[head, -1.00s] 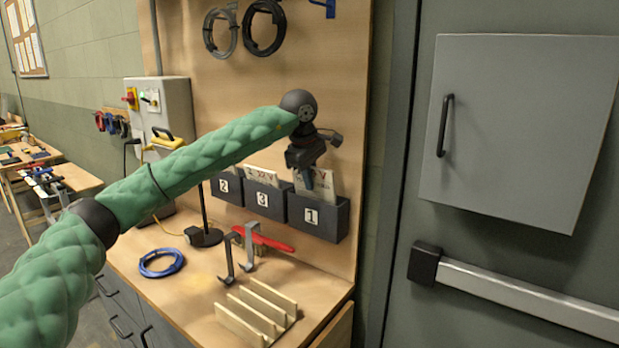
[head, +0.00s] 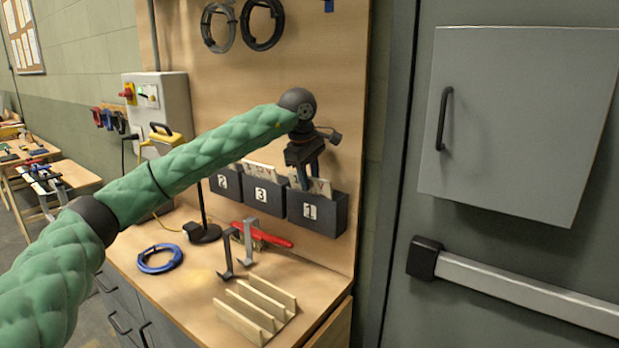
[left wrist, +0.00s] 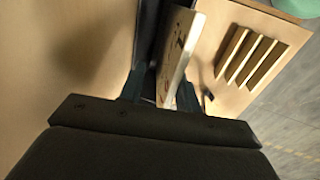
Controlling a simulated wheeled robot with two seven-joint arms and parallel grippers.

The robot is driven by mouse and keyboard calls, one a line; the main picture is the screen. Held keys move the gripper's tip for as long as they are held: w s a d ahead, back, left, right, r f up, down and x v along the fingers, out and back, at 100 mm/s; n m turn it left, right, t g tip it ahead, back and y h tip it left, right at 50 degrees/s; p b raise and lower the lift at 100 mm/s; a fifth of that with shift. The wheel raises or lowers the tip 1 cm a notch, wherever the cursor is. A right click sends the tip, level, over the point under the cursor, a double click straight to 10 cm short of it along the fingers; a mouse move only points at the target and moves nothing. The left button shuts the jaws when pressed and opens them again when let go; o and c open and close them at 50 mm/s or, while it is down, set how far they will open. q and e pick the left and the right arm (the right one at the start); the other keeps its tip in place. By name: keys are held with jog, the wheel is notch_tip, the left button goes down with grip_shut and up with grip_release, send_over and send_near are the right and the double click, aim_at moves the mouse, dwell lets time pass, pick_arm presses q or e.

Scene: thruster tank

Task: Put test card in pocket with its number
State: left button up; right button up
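The test card (head: 321,187) stands in the pocket marked 1 (head: 331,213), with only its top edge above the rim. My left gripper (head: 306,178) is just over that pocket, pointing down, its fingers apart. In the left wrist view the card (left wrist: 180,52) lies between the two open fingers (left wrist: 160,90), closer to the right one. The print on the card is too small to read. The pocket marked 3 (head: 266,197) also holds cards (head: 259,169). The pocket marked 2 (head: 226,186) is at the left. My right gripper is not in view.
On the bench below are a slotted wooden rack (head: 256,312) with no cards in it, grey hooked stands (head: 247,242), a red-handled tool (head: 262,236) and a blue cable coil (head: 160,258).

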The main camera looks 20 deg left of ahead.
pick_arm(q)
jog(key=shift+r, duration=0.15)
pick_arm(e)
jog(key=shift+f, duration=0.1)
